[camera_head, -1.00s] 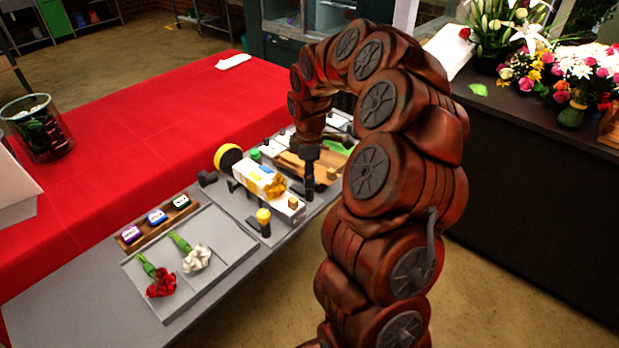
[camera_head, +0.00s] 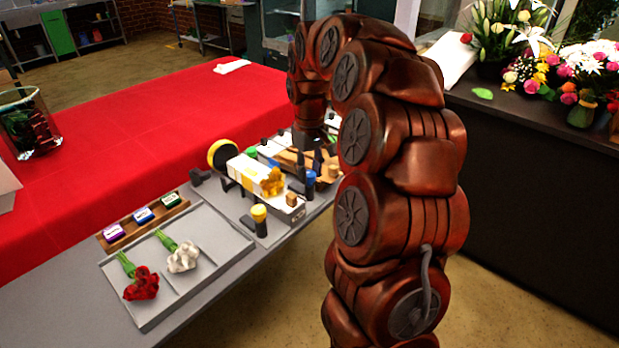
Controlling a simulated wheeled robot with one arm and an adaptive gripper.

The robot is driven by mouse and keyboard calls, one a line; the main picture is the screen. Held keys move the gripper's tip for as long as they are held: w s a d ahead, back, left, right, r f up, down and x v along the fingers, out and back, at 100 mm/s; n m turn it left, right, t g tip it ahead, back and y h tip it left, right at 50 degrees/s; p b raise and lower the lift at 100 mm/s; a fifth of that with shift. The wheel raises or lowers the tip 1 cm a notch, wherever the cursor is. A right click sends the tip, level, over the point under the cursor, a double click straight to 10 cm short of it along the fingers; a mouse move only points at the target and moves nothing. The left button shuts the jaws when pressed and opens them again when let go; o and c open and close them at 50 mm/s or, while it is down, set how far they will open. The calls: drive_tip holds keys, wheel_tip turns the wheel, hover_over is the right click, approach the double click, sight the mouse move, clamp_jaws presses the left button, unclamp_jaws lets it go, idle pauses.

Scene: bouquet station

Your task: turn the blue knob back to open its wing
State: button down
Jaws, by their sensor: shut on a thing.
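The blue knob (camera_head: 310,175) tops a short dark post at the right front of the bouquet fixture. My gripper (camera_head: 310,166) reaches down over it from behind, with its dark fingers at the knob. It is shut on the knob, though the grip itself is small and partly hidden by the fingers. A yellow knob (camera_head: 259,212) stands on a similar post to the left. Between them lies a white wrapped bundle (camera_head: 249,173) with yellow flowers (camera_head: 272,182). Brown flat panels (camera_head: 290,158) lie behind the bundle; I cannot tell which is the blue knob's wing.
A grey tray (camera_head: 203,262) holds a red flower (camera_head: 142,284) and a white flower (camera_head: 183,257). A rack of labelled blocks (camera_head: 119,242) lies behind it. The red cloth (camera_head: 150,150) is mostly clear.

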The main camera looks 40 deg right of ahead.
sight(310, 173)
drive_tip(key=m+b, duration=0.3)
drive_tip(key=m, duration=0.3)
drive_tip(key=shift+m, duration=0.3)
idle(0.4)
drive_tip(key=c, duration=0.8)
unclamp_jaws()
drive_tip(key=shift+r, duration=0.1)
wheel_tip(310, 173, up, 12)
idle(0.9)
